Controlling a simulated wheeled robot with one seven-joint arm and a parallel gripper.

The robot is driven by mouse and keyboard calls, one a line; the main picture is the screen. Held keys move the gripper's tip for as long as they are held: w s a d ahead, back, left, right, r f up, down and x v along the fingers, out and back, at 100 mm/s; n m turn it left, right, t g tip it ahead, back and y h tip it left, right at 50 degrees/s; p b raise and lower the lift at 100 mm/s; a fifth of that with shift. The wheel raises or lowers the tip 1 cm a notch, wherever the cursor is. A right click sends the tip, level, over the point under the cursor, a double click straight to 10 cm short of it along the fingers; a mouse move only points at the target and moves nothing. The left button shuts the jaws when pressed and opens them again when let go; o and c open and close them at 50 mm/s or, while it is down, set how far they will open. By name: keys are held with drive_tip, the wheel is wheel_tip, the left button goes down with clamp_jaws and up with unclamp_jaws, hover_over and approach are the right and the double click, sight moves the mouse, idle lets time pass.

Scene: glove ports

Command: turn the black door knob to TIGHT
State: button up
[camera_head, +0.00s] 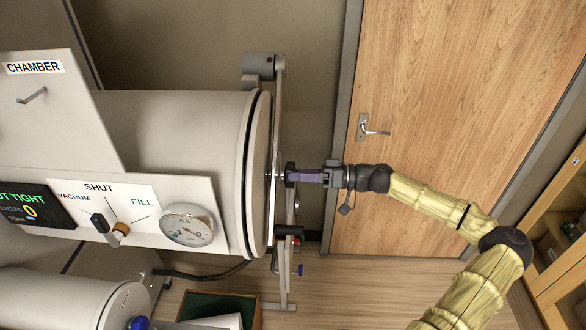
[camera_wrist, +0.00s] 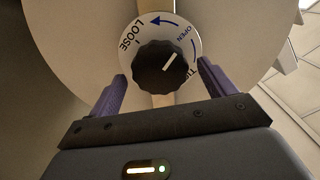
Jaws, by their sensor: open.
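The black door knob (camera_wrist: 155,70) sits on a round white dial plate (camera_wrist: 129,62) marked LOOSE, OPEN and, partly hidden by a finger, "TI…". Its white pointer line slants up and right, towards the side between OPEN and the "TI…" mark. My gripper (camera_head: 289,175) reaches from the right to the round chamber door (camera_head: 260,190). In the wrist view its two purple fingers (camera_wrist: 161,78) are open, one on each side of the knob. The gap at each side looks clear, though contact is hard to judge. The knob is not distinguishable in the head view.
A panel on the chamber carries a VACUUM/SHUT/FILL selector (camera_head: 104,223) and a round gauge (camera_head: 188,225). A display (camera_head: 30,206) reads "…T TIGHT", cycles 0. A vertical door bar (camera_head: 277,110) stands beside the door. A wooden room door (camera_head: 440,90) is behind my arm.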

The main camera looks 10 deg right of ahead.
drive_tip(key=shift+x, duration=1.1)
drive_tip(key=c, duration=1)
drive_tip(key=shift+m, duration=0.4)
drive_tip(key=m, duration=0.8)
drive_tip(key=shift+m, duration=0.4)
drive_tip(key=m+p, duration=0.2)
drive_tip(key=m, duration=0.3)
drive_tip(key=shift+p, duration=0.3)
drive_tip(key=m+p, duration=0.2)
drive_tip(key=m, duration=0.3)
drive_tip(key=shift+f, duration=0.2)
